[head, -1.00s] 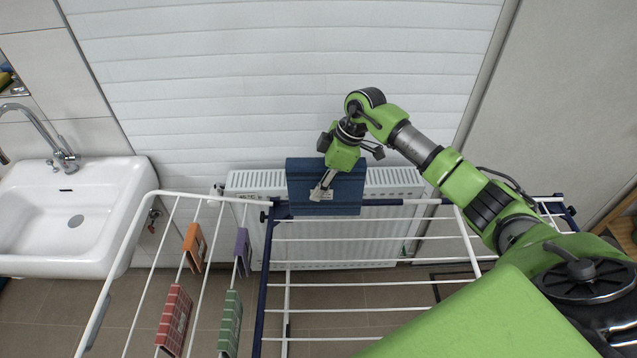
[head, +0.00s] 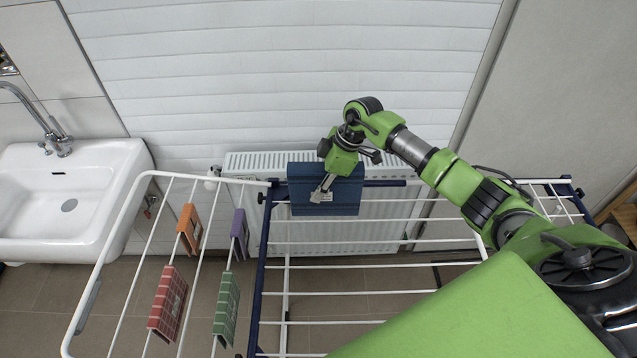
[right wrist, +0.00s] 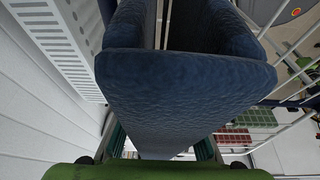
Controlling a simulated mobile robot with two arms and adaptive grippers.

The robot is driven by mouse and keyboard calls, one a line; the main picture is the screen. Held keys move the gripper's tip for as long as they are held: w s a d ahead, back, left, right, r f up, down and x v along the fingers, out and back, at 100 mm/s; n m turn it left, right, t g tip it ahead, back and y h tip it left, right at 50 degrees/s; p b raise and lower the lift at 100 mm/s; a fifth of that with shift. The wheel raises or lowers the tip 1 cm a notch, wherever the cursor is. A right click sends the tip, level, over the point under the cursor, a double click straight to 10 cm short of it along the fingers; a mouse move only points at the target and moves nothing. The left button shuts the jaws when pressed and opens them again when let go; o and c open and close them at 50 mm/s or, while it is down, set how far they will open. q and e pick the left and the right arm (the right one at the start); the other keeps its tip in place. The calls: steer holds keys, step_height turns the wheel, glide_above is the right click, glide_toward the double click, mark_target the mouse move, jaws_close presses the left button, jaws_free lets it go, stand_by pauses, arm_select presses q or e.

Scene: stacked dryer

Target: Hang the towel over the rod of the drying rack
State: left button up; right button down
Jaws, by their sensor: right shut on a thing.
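The towel (head: 345,200) is a dark blue folded piece in the head view, at the back bar of the drying rack (head: 262,250). In the right wrist view the towel (right wrist: 190,90) fills the middle, bent in a U with two sides apart. My right gripper (head: 321,190) is shut on the towel. It overlaps the rack's blue back bar in the picture; I cannot tell whether it touches or straddles a rod. The rack has white rods (head: 340,293) and a dark blue frame. My left gripper is out of view.
Small orange (head: 190,228), purple (head: 240,234), red (head: 168,302) and green (head: 227,308) cloths hang on the rack's left wing. A white radiator (head: 395,235) stands behind the rack. A sink (head: 60,190) is at left. The middle rods are bare.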

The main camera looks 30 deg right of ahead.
mark_target(319, 215)
steer(key=shift+f+b, duration=3.1)
steer(key=shift+f, duration=3.05)
steer(key=c, duration=1.6)
jaws_free()
